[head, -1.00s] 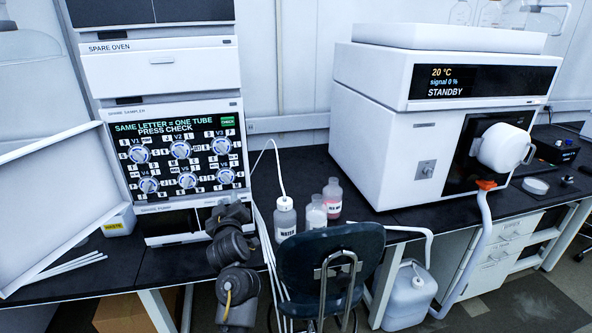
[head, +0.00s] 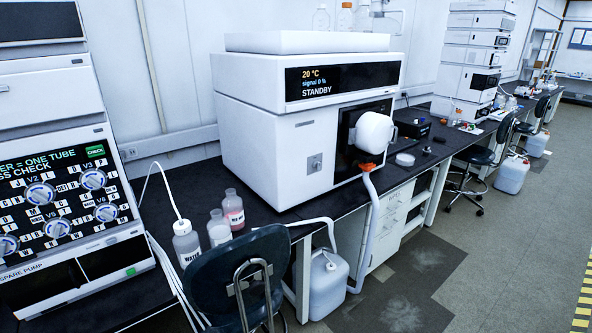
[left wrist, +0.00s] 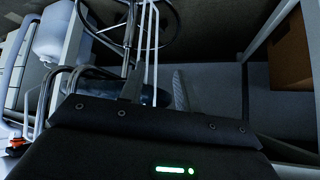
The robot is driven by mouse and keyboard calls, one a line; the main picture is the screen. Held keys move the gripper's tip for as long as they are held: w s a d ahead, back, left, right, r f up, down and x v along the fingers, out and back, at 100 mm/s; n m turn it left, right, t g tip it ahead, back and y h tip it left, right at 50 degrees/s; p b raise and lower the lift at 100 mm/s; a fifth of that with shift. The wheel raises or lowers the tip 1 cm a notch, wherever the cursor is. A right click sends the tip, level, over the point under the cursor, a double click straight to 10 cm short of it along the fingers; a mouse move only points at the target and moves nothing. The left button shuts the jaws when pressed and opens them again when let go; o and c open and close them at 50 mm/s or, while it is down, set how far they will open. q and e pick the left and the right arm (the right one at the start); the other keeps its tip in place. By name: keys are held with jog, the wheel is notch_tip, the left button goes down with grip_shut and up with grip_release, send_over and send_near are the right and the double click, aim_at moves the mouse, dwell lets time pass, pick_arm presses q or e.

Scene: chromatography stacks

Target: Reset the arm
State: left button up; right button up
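My left gripper (left wrist: 156,84) shows in the left wrist view as a dark body with two fingers standing apart and nothing between them. A green light glows on its housing. It is below bench height, with chair legs and white tubes beyond it. Neither of my arms shows in the head view now. My right gripper is in no view.
A dark chair (head: 238,275) stands in front of the bench, close to the water bottle (head: 186,243) and two smaller bottles. The sampler panel (head: 62,205) is at the left. A white detector (head: 262,140) sits mid-bench. A white jug (head: 328,285) stands on the floor.

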pick_arm(q)
jog(key=s+f+m+g, duration=0.1)
jog(key=s+f, duration=0.4)
jog(key=s, duration=0.8)
jog(key=s+d+f+m+g+h, duration=0.1)
jog(key=s+f+g, duration=0.3)
jog(key=s, duration=0.9)
jog(key=s+d+f+m+g+h, duration=0.1)
jog(key=s+f+m+g, duration=0.1)
jog(key=s+f, duration=0.6)
jog(key=s, duration=0.5)
jog(key=shift+s+d, duration=0.15)
jog(key=shift+d, duration=0.05)
